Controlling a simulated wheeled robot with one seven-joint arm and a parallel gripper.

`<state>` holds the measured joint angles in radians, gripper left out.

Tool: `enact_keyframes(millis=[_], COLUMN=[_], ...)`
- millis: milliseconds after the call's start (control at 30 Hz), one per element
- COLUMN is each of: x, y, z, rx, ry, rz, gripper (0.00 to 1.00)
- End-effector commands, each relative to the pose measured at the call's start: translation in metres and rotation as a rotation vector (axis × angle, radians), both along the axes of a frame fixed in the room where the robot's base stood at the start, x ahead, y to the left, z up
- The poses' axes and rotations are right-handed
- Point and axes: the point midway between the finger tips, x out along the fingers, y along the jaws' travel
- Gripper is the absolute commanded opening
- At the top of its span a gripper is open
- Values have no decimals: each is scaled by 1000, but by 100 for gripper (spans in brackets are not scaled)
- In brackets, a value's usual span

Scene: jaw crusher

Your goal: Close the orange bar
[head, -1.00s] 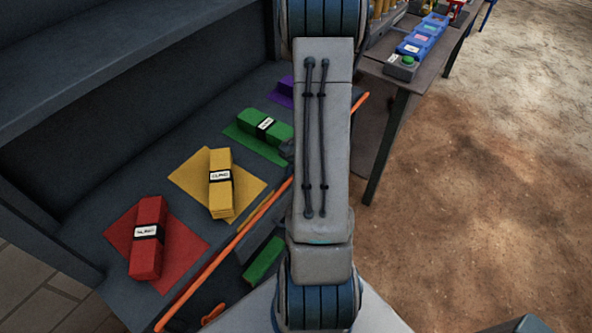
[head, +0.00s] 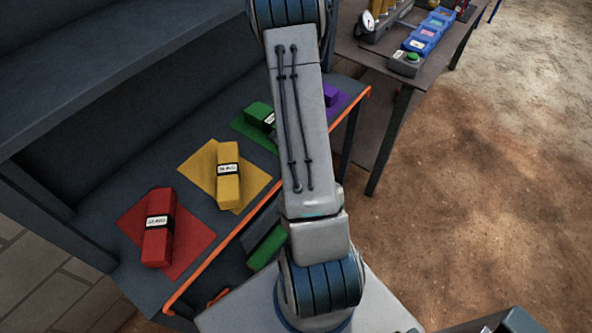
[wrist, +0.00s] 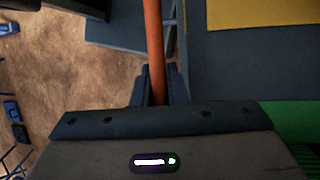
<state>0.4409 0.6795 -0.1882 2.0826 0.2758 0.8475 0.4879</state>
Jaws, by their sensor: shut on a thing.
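The orange bar (head: 240,228) is a long thin rod along the front edge of the dark shelf (head: 120,283) in the head view. Its near end bends in at the shelf's near corner, and its far end shows at the upper right corner. In the wrist view the orange bar (wrist: 153,40) runs down from the top edge between the fingers. My gripper (wrist: 159,78) is shut on the bar. In the head view my arm hides the gripper and the middle part of the bar.
Red (head: 158,240), yellow (head: 229,180) and green (head: 259,115) labelled blocks lie on matching mats on the shelf, with a purple one (head: 331,95) beyond. A side table (head: 385,82) with a gauge and blue bins stands at upper right. Bare ground lies open at right.

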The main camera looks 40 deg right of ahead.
Motion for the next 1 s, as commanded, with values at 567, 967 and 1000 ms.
enact_keyframes(millis=[567, 967, 1000], x=[-1, -8, -9], y=[0, -3, -3], z=[-2, -7, -7], rx=[5, 67, 74], ry=[-18, -236, -260], rz=[-2, -6, -5], gripper=[34, 34, 34])
